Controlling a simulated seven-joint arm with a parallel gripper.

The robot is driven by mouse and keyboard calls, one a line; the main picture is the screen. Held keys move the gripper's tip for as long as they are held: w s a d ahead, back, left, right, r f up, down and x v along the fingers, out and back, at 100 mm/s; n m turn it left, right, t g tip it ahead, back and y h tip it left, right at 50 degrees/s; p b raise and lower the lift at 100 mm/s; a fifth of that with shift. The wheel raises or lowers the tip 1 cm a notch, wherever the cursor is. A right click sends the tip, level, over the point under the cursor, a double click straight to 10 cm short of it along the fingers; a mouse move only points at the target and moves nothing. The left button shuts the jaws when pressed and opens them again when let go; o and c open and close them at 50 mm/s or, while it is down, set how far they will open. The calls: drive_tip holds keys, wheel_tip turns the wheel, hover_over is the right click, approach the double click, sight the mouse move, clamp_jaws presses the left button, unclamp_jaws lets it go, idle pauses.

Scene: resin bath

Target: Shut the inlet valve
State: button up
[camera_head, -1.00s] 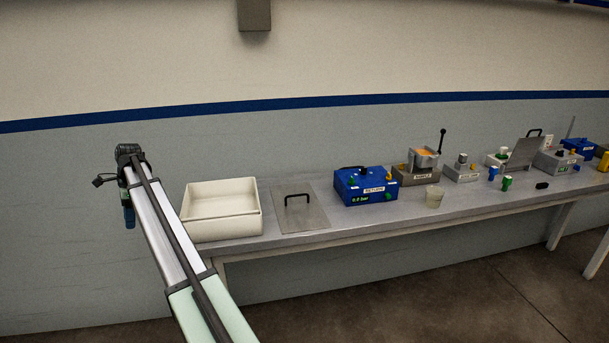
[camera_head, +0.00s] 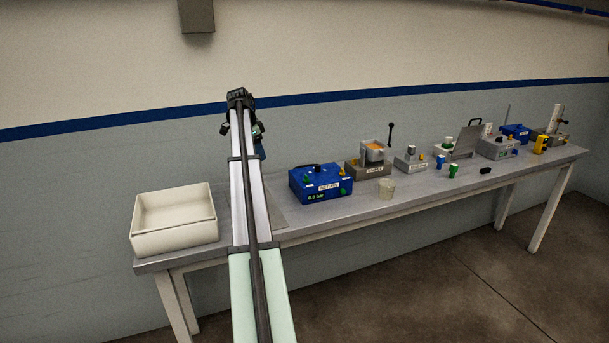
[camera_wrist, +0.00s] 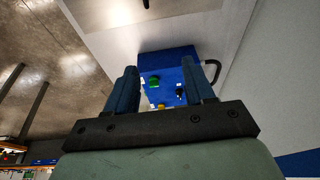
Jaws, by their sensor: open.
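My gripper (camera_wrist: 160,68) is open and empty; its two dark blue fingers frame a blue box in the wrist view. The box (camera_wrist: 165,62) carries a green knob (camera_wrist: 153,81), a small black part (camera_wrist: 180,91) and a yellow knob (camera_wrist: 194,118). In the head view a blue box (camera_head: 305,192) with a white label and a green "0.0 bar" readout sits on the bench, right of my arm. My gripper (camera_head: 260,148) is above the bench, left of this box, and partly hidden by my arm. No label reading "inlet" is legible, so I cannot tell which knob is the inlet valve.
A cream tray (camera_head: 180,244) stands at the bench's left end. A grey plate (camera_head: 278,214) is mostly behind my arm.

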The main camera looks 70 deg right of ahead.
drive_tip(key=r+g, duration=0.1)
hover_over(306, 175)
drive_tip(key=w+a, duration=0.4)
drive_tip(key=a, duration=0.1)
drive_tip(key=x, duration=0.9)
drive_tip(key=d+x, duration=0.1)
drive_tip(key=x, duration=0.3)
drive_tip(key=shift+s+d+f, duration=0.1)
drive_tip(key=shift+s+f, duration=0.1)
drive_tip(key=shift+s, duration=0.05)
drive_tip(key=shift+c, duration=0.5)
clamp_jaws()
